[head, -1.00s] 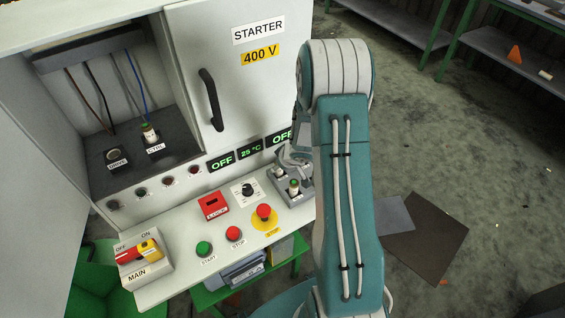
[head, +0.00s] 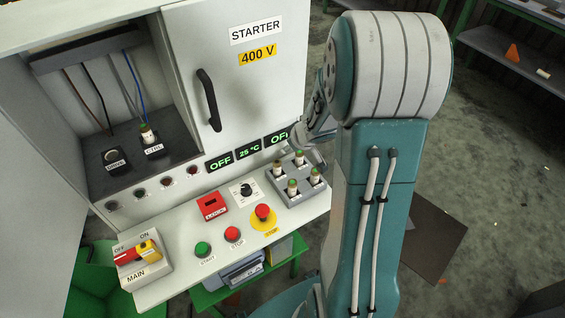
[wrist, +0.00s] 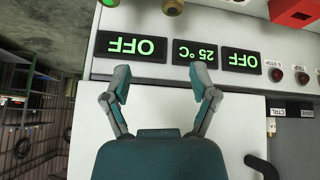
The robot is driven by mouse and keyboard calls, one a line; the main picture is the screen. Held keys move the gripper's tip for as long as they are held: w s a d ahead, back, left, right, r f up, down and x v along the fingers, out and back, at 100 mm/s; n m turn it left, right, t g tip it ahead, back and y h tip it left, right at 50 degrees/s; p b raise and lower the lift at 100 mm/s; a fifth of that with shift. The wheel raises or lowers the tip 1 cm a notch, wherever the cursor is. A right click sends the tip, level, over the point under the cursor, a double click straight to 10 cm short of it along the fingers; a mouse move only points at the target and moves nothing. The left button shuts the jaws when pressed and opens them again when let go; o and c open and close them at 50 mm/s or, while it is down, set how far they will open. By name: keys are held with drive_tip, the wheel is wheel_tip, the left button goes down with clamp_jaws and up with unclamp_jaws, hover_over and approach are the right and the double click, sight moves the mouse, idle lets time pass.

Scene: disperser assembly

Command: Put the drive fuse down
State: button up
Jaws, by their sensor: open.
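A grey fuse block (head: 304,190) sits at the right end of the white console shelf. The DRIVE socket (head: 116,158) in the cabinet is empty, and a fuse (head: 148,135) stands in the CTRL socket. My gripper is open and empty in the wrist view (wrist: 162,82), its fingers apart before the cabinet front. In the head view it is behind the block, partly hidden by my arm.
The cabinet door (head: 245,70) with its black handle (head: 209,100) stands behind the shelf. Left of the block are a rotary knob (head: 243,190), a red emergency stop (head: 262,211), a red lock box (head: 211,206) and the main switch (head: 140,255).

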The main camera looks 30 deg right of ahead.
drive_tip(key=s+a+r+m+t+h, duration=0.1)
drive_tip(key=s+r+m+h, duration=0.15)
drive_tip(key=r, duration=0.65)
drive_tip(key=s+a+r+m+h, duration=0.1)
drive_tip(key=s+a+r+h, duration=0.15)
drive_tip(key=r, duration=0.65)
drive_tip(key=s+a+r+g+y, duration=0.2)
drive_tip(key=s+a+y, duration=0.2)
drive_tip(key=s+a, duration=0.9)
drive_tip(key=s, duration=0.3)
drive_tip(key=shift+r+n, duration=0.3)
drive_tip(key=shift+n, duration=0.05)
drive_tip(key=shift+w+d, duration=0.1)
